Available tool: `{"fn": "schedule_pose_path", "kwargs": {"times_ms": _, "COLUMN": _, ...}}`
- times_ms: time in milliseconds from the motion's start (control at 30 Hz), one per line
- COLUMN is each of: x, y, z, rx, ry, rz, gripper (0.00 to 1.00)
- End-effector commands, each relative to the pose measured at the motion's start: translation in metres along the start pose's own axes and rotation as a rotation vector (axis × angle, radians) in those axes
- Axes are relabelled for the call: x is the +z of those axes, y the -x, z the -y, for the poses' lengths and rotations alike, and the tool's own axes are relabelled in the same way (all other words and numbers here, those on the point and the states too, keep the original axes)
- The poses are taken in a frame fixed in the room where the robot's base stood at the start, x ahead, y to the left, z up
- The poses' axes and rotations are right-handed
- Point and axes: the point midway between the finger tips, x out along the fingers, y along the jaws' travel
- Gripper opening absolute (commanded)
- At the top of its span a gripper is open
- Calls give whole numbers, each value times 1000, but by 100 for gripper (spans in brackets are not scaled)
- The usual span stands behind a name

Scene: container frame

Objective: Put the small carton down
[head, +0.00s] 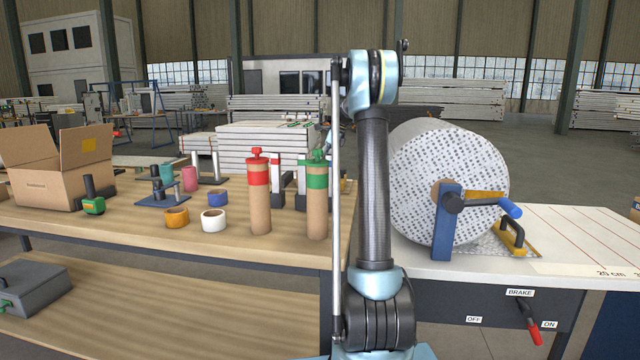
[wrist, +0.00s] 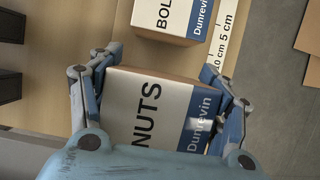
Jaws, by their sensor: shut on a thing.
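In the wrist view, a small carton (wrist: 150,105) with a white label reading NUTS and a blue Dunrevin band sits between the fingers of my gripper (wrist: 165,62). The gripper is shut on the carton, one finger on each side. My own wrist hides the carton's near end. A second carton (wrist: 172,20), labelled BOL and Dunrevin, stands just ahead, cut off by the top edge. I cannot tell whether the held carton touches the surface below. Neither carton nor the gripper can be made out in the head view.
A strip marked 10 cm and 5 cm (wrist: 222,40) runs beside the cartons. In the head view, an open cardboard box (head: 40,180), tape rolls (head: 214,220) and two brown tubes (head: 260,205) stand on the wooden bench (head: 130,240). A large wrap roll (head: 440,170) stands right.

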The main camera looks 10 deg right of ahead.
Motion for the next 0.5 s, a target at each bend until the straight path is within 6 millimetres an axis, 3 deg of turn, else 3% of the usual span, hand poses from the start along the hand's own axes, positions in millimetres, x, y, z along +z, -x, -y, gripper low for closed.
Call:
{"fn": "schedule_pose_path", "kwargs": {"times_ms": 100, "x": 0, "y": -17, "z": -2, "rx": 3, "ry": 7, "rz": 0, "gripper": 36}}
{"fn": "schedule_pose_path", "kwargs": {"times_ms": 367, "x": -2, "y": -35, "z": -4, "rx": 5, "ry": 13, "rz": 0, "gripper": 36}}
{"fn": "schedule_pose_path", "kwargs": {"times_ms": 500, "x": -9, "y": -53, "z": -4, "rx": 5, "ry": 14, "rz": 0, "gripper": 36}}
